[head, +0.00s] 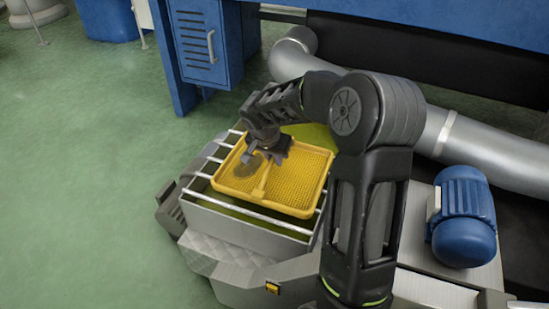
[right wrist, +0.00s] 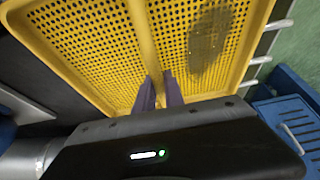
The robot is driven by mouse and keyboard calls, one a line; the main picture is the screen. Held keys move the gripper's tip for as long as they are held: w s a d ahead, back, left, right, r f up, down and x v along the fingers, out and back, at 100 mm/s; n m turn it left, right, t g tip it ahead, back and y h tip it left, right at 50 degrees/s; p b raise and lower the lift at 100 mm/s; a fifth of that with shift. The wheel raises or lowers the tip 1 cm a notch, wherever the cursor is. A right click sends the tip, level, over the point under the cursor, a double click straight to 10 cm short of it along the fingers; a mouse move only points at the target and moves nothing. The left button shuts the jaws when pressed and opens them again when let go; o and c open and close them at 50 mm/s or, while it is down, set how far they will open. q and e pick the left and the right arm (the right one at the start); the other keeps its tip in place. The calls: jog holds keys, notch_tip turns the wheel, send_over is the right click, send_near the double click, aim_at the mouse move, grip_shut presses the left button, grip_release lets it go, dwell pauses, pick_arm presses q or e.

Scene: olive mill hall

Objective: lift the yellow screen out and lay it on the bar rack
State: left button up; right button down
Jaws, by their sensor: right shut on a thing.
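The yellow screen (head: 300,178) is a shallow rectangular tray with a perforated floor and a raised middle rib. It is over the bar rack (head: 262,217), whose pale bars stick out past its edges. I cannot tell whether it rests on the bars or hangs just above them. My right gripper (head: 269,157) is shut on the middle rib. In the right wrist view, the two purple fingers (right wrist: 160,92) pinch the rib of the screen (right wrist: 100,45). A dark patch (right wrist: 210,40) marks the mesh. My left gripper is not in view.
The bars span a grey metal tank (head: 235,222) with yellow-green contents (head: 318,135) showing behind the screen. A blue motor (head: 462,215) stands at right, and a thick grey pipe (head: 475,150) runs behind. A blue cabinet (head: 200,45) stands at the back. Green floor is open at left.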

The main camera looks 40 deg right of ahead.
jog(key=c, duration=1.3)
grip_release()
jog(key=shift+c, duration=0.2)
jog(key=shift+f, duration=0.1)
jog(key=shift+r, duration=0.2)
jog(key=p+v, duration=0.2)
jog(key=v, duration=0.5)
jog(key=shift+s+a+r+p, duration=0.1)
jog(key=shift+a+r+p, duration=0.05)
jog(key=shift+r+p, duration=0.15)
jog(key=shift+f, duration=0.1)
